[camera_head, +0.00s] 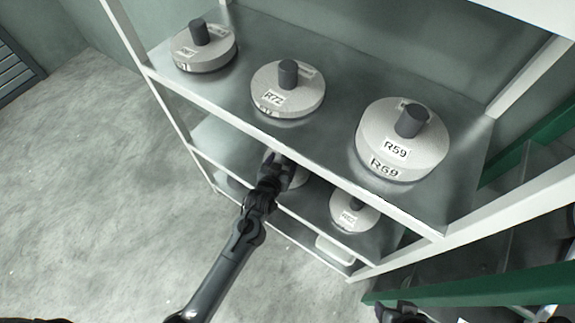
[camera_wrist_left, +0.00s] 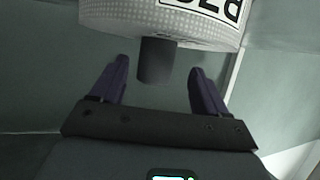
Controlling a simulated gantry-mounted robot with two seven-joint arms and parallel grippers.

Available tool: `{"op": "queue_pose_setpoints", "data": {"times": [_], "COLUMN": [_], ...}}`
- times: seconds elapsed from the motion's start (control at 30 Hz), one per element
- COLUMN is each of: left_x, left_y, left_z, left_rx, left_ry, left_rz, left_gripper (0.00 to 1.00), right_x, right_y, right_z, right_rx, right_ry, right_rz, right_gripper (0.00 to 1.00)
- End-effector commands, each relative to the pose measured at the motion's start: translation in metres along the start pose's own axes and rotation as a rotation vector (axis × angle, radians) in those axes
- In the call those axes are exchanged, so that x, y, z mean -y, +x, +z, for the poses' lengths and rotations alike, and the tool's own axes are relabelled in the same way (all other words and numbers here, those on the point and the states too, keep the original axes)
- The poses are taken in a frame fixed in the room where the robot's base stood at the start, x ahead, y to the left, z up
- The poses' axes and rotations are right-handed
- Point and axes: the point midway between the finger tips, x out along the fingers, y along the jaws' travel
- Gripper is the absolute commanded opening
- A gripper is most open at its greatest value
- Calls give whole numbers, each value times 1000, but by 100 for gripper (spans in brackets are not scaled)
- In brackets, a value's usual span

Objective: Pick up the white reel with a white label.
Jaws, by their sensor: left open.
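A white reel (camera_wrist_left: 205,22) with a white label shows at the top of the left wrist view, its lettering upside down and cut off by the frame. Its dark knob (camera_wrist_left: 157,62) sits between the fingertips, slightly beyond them. My left gripper (camera_wrist_left: 158,75) is open, with a finger on each side of the knob and nothing clamped. In the head view my left gripper (camera_head: 272,165) reaches in at the lower shelf and hides most of a white reel (camera_head: 300,176) there. A dark part at the bottom right edge may be my right gripper (camera_head: 398,312); its jaws are unclear.
Another reel (camera_head: 352,217) stands on the lower shelf. White shelf rails and a green beam (camera_head: 480,287) bound the space.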

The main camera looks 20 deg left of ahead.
Motion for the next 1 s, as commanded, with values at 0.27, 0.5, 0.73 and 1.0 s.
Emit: {"op": "queue_pose_setpoints", "data": {"times": [0.27,0.5,0.73,1.0], "left_x": [-4,-4,-4,-4], "left_y": [36,42,41,41], "left_z": [3,1,1,1], "left_rx": [-2,-1,-1,-1], "left_ry": [-1,-1,-1,0], "left_rz": [1,1,1,1], "left_gripper": [75,75,58,17], "right_x": [1,1,1,1], "right_y": [26,27,27,27], "right_z": [8,8,8,8], "right_rx": [1,0,0,0], "right_ry": [2,2,2,2], "right_rz": [-1,-1,-1,-1], "right_gripper": [56,56,56,56]}}
